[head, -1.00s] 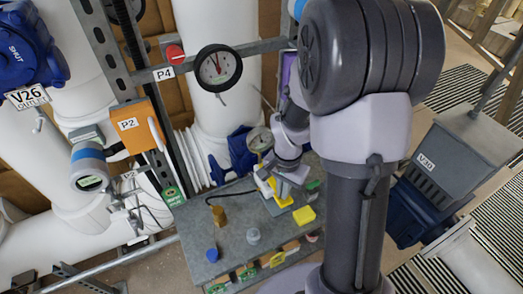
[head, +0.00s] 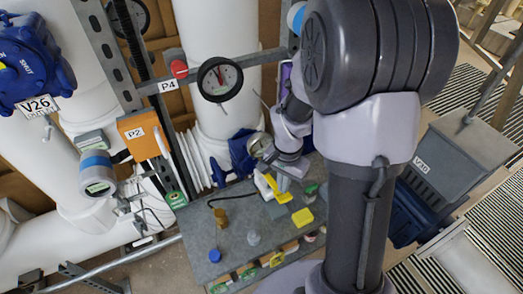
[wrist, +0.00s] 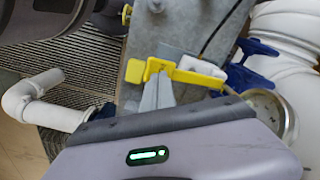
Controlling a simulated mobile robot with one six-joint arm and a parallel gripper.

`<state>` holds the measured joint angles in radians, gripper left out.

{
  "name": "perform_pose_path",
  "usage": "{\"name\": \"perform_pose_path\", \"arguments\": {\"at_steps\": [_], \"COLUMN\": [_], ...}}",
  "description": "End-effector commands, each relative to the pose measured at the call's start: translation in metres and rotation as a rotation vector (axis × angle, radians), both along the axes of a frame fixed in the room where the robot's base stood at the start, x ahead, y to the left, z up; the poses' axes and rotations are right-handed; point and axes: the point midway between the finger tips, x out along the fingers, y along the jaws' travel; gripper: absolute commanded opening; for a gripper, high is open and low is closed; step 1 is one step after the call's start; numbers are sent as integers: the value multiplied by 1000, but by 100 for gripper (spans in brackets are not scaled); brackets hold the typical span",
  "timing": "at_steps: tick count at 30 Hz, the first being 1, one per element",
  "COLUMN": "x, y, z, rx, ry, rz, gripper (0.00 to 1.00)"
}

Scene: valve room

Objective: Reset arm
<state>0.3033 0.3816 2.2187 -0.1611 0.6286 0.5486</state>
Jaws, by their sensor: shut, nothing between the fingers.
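My gripper (head: 283,185) is at the end of my folded arm, low over the grey bench (head: 232,222). Its fingers are shut and empty, pointing down. In the wrist view the grey fingers (wrist: 157,92) overlap a yellow item (wrist: 160,70); I cannot tell whether they touch it.
The bench holds a brown piece (head: 219,217), a blue cap (head: 214,255), a pale cap (head: 253,238) and a yellow block (head: 302,217). Gauge P4 (head: 220,79) and orange box P2 (head: 143,136) stand behind. Grey box V30 (head: 428,168) is at right.

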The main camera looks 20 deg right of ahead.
Motion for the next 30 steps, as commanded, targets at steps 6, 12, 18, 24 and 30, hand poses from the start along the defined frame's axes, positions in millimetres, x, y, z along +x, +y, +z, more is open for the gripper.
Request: {"name": "perform_pose_path", "arguments": {"at_steps": [6, 12, 18, 24, 30], "x": [1, 0, -4, -62, -108], "y": [0, 0, 32, 107, 142], "z": [36, 38, 64, 99, 104], "rx": [-1, 1, -9, -5, 3], "ry": [-3, -1, -125, -387, -538], "rz": [-1, 0, 121, 421, 601], "gripper": [0, 0, 0, 0, 0]}}
